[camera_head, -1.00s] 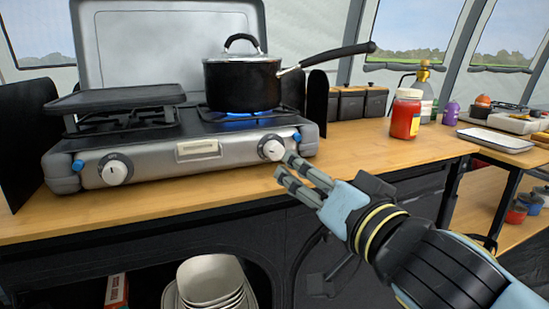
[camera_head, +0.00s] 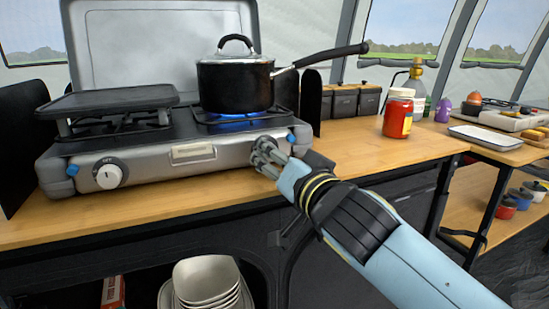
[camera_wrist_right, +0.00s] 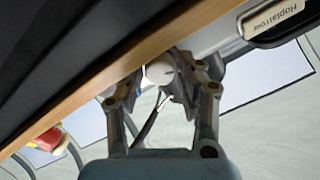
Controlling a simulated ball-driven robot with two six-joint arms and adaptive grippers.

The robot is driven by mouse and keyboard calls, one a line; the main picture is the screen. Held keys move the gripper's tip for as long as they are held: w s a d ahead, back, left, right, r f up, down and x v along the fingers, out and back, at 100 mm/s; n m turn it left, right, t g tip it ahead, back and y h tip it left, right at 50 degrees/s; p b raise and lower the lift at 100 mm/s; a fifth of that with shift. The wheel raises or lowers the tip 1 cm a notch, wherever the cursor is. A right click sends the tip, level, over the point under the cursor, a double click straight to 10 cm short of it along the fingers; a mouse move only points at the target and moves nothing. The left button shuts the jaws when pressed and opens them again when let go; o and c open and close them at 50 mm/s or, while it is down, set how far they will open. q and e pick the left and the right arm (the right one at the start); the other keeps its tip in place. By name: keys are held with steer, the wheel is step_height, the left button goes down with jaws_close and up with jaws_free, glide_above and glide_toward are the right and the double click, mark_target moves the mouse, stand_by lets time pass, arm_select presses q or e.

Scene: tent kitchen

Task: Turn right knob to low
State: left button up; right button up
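The right knob (camera_wrist_right: 160,73) of the stove is white and shows in the wrist view between my two fingers. In the head view my gripper hides it. My right gripper (camera_head: 264,156) is at the front right of the silver stove (camera_head: 232,152). In the wrist view the right gripper's fingers (camera_wrist_right: 167,78) are apart, one on each side of the knob, with a small gap visible. I cannot tell whether either finger touches it. A blue flame (camera_head: 232,115) burns under the black pot (camera_head: 235,88) on the right burner. My left gripper is not in view.
The left knob (camera_head: 109,176) is white, below an OFF mark. A griddle plate (camera_head: 110,101) covers the left burner. The pot's handle (camera_head: 330,56) sticks out to the right above the counter. A red jar (camera_head: 397,117) stands right of the stove. The counter front is clear.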

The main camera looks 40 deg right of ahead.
jaws_close()
steer(key=n+p, duration=0.2)
steer(key=n, duration=0.1)
steer(key=shift+r, duration=0.15)
steer(key=n+p, duration=0.1)
steer(key=n, duration=0.2)
steer(key=shift+n+g+p, duration=0.3)
steer(key=shift+p, duration=0.05)
steer(key=n+p, duration=0.1)
steer(key=n, duration=0.3)
steer(key=shift+p, duration=0.4)
steer(key=shift+n+p, duration=0.45)
steer(key=shift+n, duration=1.05)
steer(key=shift+h, duration=0.4)
